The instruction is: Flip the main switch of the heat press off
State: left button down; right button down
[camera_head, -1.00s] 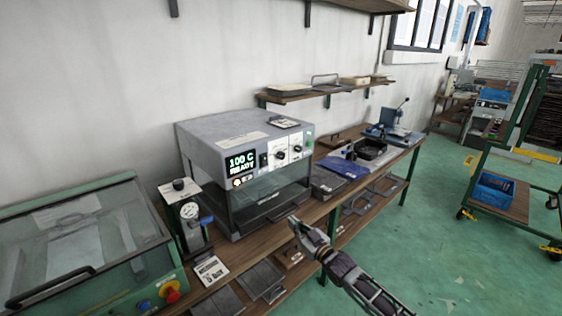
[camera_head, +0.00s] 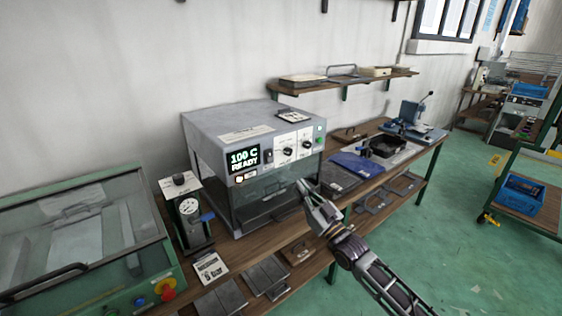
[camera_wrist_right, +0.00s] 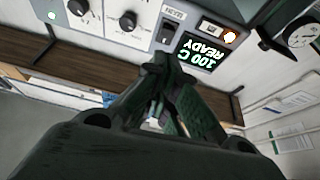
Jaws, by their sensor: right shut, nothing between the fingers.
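The grey heat press (camera_head: 225,122) stands on the wooden bench, and its display (camera_head: 243,159) reads 100 C READY. A black rocker switch (camera_head: 267,157) sits just right of the display; its tilt is too small to tell. The rocker also shows in the right wrist view (camera_wrist_right: 168,31), upside down, with a label I cannot read clearly. An orange lamp (camera_wrist_right: 230,37) glows below the display. My right gripper (camera_head: 303,184) is shut and empty in front of the press, below the knobs. In the wrist view its fingertips (camera_wrist_right: 165,64) appear close to the rocker, without visible contact. My left gripper is out of view.
Two dark knobs (camera_head: 285,152) and a green button (camera_head: 319,133) share the panel. A gauge stand (camera_head: 190,208) stands left of the press, beside a green-framed machine (camera_head: 80,235). Trays and a blue cloth (camera_head: 358,164) lie to the right.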

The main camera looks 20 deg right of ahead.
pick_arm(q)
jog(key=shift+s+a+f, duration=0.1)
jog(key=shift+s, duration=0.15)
pick_arm(e)
jog(key=shift+s+d+r+t, duration=0.1)
jog(key=shift+s+r+t, duration=0.3)
jog(key=shift+r, duration=0.3)
jog(key=shift+w+r, duration=0.15)
jog(key=shift+w, duration=0.05)
